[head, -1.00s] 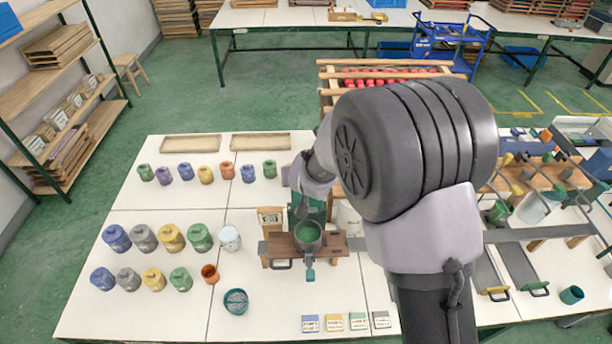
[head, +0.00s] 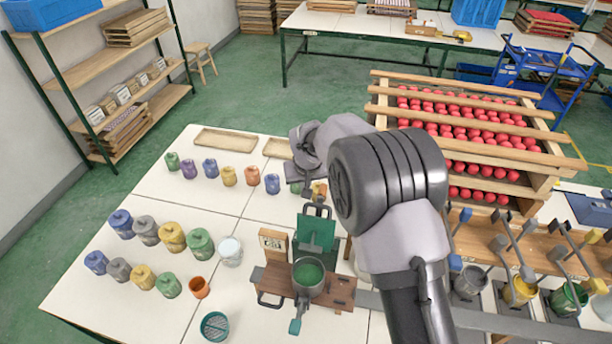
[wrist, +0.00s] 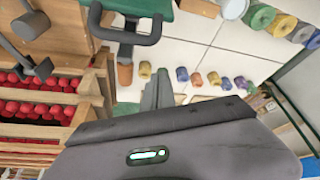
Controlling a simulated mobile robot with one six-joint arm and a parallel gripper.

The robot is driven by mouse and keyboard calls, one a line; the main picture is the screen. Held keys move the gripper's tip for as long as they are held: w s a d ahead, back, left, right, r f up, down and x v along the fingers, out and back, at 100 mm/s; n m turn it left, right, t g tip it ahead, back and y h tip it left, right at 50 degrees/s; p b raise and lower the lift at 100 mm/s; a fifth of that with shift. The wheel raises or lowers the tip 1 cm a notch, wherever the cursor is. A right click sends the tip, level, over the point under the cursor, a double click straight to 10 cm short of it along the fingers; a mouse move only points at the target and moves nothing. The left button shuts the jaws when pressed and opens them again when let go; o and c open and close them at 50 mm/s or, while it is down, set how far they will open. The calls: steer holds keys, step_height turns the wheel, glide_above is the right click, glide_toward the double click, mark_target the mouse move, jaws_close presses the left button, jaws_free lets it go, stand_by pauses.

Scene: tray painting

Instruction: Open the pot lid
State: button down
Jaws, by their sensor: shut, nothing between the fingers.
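A dark pot (head: 308,277) with green contents sits in a brown wooden stand (head: 337,291), its top uncovered. A green panel (head: 317,233) with a dark handle stands raised just behind the pot; it looks like the pot's lid. In the wrist view the green panel (wrist: 148,7) and its dark handle (wrist: 125,36) show at the top edge. My gripper (wrist: 160,75) is shut and empty, apart from the handle.
Several coloured jars (head: 172,237) stand on the white table to the left, near an orange cup (head: 200,287) and a teal strainer (head: 215,325). A wooden rack of red balls (head: 470,130) stands behind right. Paint pots with levers (head: 520,291) are at right.

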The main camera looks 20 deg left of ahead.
mark_target(304, 217)
steer(key=s, duration=0.1)
steer(key=s+d, duration=0.1)
steer(key=s, duration=0.1)
steer(key=shift+s+d+f, duration=0.15)
steer(key=shift+s+d, duration=0.15)
steer(key=shift+d, duration=0.1)
steer(key=shift+s, duration=0.1)
steer(key=s+b, duration=0.3)
steer(key=shift+s+d, duration=0.1)
steer(key=shift+s, duration=0.05)
steer(key=shift+s+r, duration=0.2)
steer(key=shift+r, duration=0.1)
